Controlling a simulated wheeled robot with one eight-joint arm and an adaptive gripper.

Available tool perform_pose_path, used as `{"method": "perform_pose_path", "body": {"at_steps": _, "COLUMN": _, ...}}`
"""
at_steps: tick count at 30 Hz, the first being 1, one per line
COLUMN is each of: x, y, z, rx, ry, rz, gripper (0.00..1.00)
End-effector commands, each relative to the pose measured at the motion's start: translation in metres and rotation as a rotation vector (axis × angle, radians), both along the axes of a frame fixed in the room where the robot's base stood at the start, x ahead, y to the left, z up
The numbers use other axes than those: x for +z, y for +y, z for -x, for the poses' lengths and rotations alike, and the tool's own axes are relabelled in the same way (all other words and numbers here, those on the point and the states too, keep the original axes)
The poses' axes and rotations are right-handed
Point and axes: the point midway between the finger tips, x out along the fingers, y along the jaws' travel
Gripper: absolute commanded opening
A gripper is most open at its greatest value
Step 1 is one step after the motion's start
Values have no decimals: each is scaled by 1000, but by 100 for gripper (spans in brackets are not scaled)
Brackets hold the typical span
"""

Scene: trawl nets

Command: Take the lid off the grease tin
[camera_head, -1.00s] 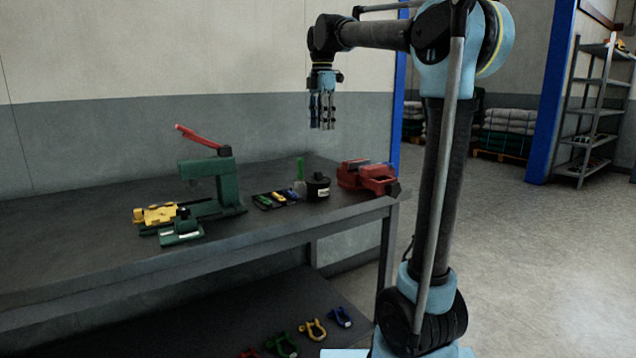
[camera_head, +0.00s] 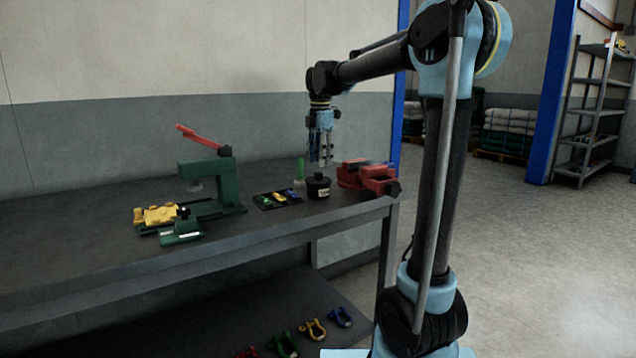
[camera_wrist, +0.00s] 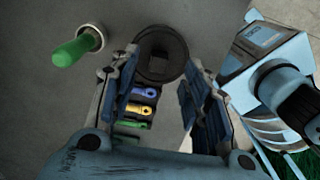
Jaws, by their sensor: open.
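The grease tin (camera_head: 319,190) is a small dark round tin with a pale label, standing on the bench near its right end. Its dark lid (camera_head: 318,178) is on top, with a raised knob. In the wrist view the lid (camera_wrist: 172,68) shows as a dark disc with a squarish knob at its middle, just beyond the fingertips. My gripper (camera_head: 320,162) points down right above the tin, apart from the lid. In the wrist view my gripper (camera_wrist: 160,75) has its two fingers spread and nothing between them.
A tray of coloured parts (camera_head: 262,206) lies left of the tin, and a green-handled tool (camera_head: 300,170) stands behind. A red vise (camera_head: 370,178) is close on the right. A green press (camera_head: 225,185) stands further left. The bench front (camera_head: 100,260) is clear.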

Motion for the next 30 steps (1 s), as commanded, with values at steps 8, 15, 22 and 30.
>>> {"method": "perform_pose_path", "body": {"at_steps": 8, "x": -30, "y": 6, "z": 3, "rx": 0, "ry": 0, "rz": 0, "gripper": 43}}
{"method": "perform_pose_path", "body": {"at_steps": 15, "x": -51, "y": 6, "z": 3, "rx": -1, "ry": 0, "rz": 0, "gripper": 43}}
{"method": "perform_pose_path", "body": {"at_steps": 22, "x": -52, "y": 6, "z": 4, "rx": -1, "ry": 0, "rz": 0, "gripper": 43}}
{"method": "perform_pose_path", "body": {"at_steps": 30, "x": -52, "y": 6, "z": 3, "rx": -1, "ry": 0, "rz": 0, "gripper": 0}}
